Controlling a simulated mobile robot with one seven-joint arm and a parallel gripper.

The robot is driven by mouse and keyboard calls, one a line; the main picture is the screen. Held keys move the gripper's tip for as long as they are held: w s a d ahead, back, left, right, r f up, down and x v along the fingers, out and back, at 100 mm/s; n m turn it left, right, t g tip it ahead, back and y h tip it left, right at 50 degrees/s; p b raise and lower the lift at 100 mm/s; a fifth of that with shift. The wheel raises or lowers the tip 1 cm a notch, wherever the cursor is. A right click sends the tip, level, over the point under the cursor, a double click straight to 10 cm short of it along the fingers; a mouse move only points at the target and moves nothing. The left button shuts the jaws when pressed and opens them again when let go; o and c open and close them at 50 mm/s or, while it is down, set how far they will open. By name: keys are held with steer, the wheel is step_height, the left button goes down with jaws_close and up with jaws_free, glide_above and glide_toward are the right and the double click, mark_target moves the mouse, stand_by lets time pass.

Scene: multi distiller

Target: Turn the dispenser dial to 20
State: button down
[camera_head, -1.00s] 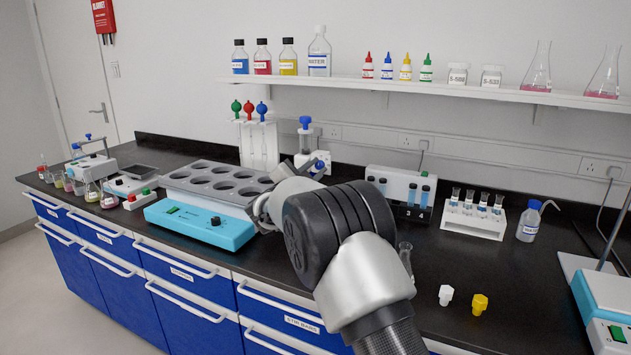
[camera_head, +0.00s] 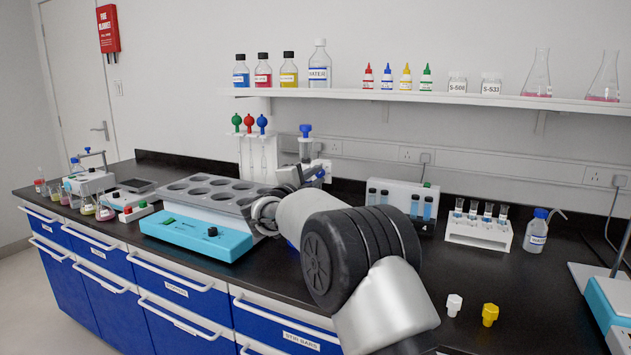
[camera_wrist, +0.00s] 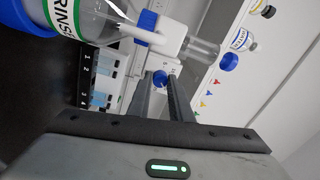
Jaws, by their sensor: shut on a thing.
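The dispenser (camera_head: 305,150) stands upright at the back of the black bench, with a blue top and a clear cylinder. In the wrist view its white body (camera_wrist: 173,36) appears sideways, with its blue top cap (camera_wrist: 229,62) to the right. The blue dial (camera_wrist: 160,77) has small scale marks around it, too small to read surely. My gripper (camera_wrist: 163,80) has its two fingertips at the dial, one on either side, shut on it. In the head view my gripper (camera_head: 298,174) is at the dispenser, and my wrist hides most of its lower part.
A bottle with a green-edged label (camera_wrist: 70,17) is very close in the wrist view. The grey rack with round wells (camera_head: 210,187) is left of my gripper. A white cuvette unit (camera_head: 402,200) is to the right. The shelf (camera_head: 450,97) with bottles is above.

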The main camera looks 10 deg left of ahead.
stand_by(0.4)
steer(key=c, duration=1.6)
jaws_free()
steer(key=p+v, duration=0.1)
steer(key=v, duration=1.6)
steer(key=shift+s+f, duration=0.2)
